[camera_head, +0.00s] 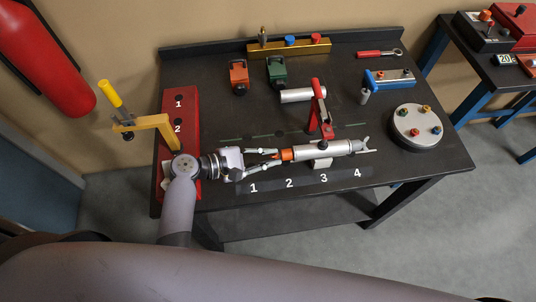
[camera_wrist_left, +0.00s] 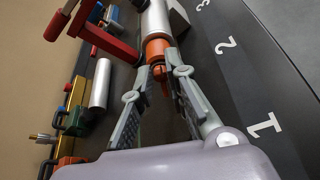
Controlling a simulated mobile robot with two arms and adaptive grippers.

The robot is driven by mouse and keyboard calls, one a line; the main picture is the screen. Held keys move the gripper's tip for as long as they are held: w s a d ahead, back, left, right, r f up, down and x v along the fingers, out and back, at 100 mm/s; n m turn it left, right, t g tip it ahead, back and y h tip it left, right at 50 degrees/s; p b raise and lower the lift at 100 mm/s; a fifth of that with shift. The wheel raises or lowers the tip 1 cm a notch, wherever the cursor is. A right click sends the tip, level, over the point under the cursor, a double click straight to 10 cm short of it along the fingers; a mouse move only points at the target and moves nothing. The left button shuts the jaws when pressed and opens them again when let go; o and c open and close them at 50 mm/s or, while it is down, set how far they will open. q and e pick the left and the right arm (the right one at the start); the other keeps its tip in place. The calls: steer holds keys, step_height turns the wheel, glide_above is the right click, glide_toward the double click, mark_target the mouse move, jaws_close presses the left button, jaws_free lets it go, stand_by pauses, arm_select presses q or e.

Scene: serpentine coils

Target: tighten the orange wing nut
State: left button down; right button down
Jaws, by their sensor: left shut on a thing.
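The orange wing nut (camera_head: 287,154) sits at the left end of a silver cylinder (camera_head: 318,150) lying on the dark table (camera_head: 230,125). My left gripper (camera_head: 276,157) comes in from the left, with its fingers closed on the wing nut. In the left wrist view, the fingertips (camera_wrist_left: 162,72) grip the near end of the orange wing nut (camera_wrist_left: 156,47), and the silver cylinder (camera_wrist_left: 155,18) extends beyond it. The fingers partly hide the nut's wings. My right gripper is out of view.
A red-handled clamp (camera_head: 320,110) stands just behind the cylinder. A red plate (camera_head: 180,100) with a yellow-handled bracket (camera_head: 150,124) is on the left. A round plate with knobs (camera_head: 416,127) is on the right.

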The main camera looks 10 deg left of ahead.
arm_select(q)
steer(key=c, duration=1.7)
jaws_free()
steer(key=shift+a, duration=0.1)
steer(key=v, duration=1.2)
